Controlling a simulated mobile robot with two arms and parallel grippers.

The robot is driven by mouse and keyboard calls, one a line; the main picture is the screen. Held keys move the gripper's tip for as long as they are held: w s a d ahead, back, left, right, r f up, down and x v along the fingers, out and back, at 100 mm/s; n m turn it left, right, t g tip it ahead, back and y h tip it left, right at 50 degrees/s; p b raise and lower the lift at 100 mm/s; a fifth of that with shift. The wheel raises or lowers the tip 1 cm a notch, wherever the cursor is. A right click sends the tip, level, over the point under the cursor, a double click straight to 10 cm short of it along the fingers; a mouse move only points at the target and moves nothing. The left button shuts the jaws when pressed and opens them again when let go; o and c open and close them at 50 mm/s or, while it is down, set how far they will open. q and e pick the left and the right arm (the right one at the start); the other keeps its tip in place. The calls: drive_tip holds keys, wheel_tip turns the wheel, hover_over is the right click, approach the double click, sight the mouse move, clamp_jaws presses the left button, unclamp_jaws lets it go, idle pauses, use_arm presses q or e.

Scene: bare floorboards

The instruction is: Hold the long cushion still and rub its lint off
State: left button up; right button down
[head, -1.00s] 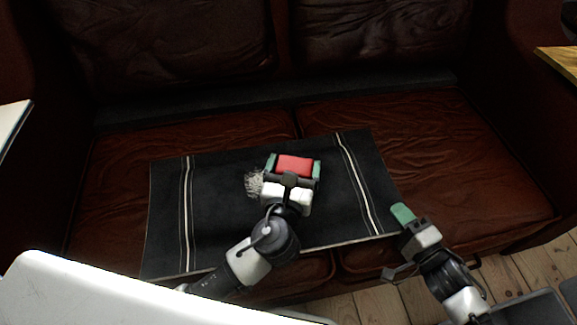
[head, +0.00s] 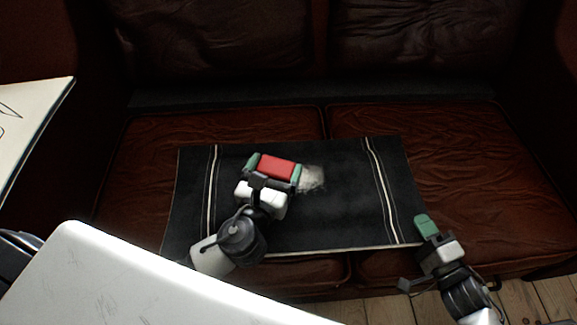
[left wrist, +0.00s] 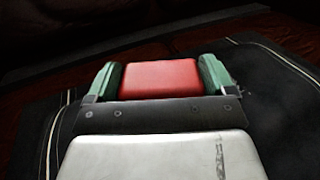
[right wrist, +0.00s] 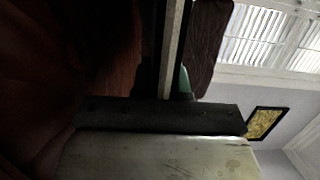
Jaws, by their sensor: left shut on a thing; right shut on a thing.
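The long cushion (head: 340,215) is dark with pale stripes near both ends and lies flat across the sofa seat. A pale, fuzzy lint patch (head: 313,179) is on its upper middle. My left gripper (head: 274,168) is shut on a red block (head: 279,166), just left of the lint and over the cushion. The red block also shows between green fingertips in the left wrist view (left wrist: 160,79); its underside is hidden. My right gripper (head: 425,228) is at the cushion's front right corner, shut on its edge. The right wrist view shows a pale edge strip (right wrist: 171,50) running into the jaws.
The brown leather sofa seat (head: 465,170) is bare to the right of the cushion. The sofa backrest (head: 420,45) rises behind. A pale panel (head: 35,125) stands at the left edge. Floorboards (head: 530,300) show at the lower right.

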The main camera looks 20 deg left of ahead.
sight(321, 178)
use_arm(q)
drive_tip(key=shift+s+a, duration=0.2)
drive_tip(key=shift+a, duration=0.25)
drive_tip(key=shift+w+d+f, duration=0.1)
drive_tip(key=shift+w+d, duration=0.6)
drive_tip(key=shift+d, duration=0.95)
drive_tip(key=shift+w+d+f, duration=0.1)
drive_tip(key=shift+w+d, duration=0.6)
drive_tip(key=shift+d, duration=0.95)
drive_tip(key=shift+w+d, duration=0.7)
drive_tip(key=shift+d, duration=0.95)
drive_tip(key=shift+s+a+r, duration=0.1)
drive_tip(key=shift+s+a, duration=0.6)
drive_tip(key=shift+a, duration=0.95)
drive_tip(key=shift+s+a, duration=0.75)
drive_tip(key=shift+a, duration=0.95)
drive_tip(key=shift+s+a+r, duration=0.1)
drive_tip(key=shift+s+a, duration=0.6)
drive_tip(key=shift+a, duration=0.95)
drive_tip(key=shift+r, duration=3.9)
drive_tip(key=shift+d, duration=0.1)
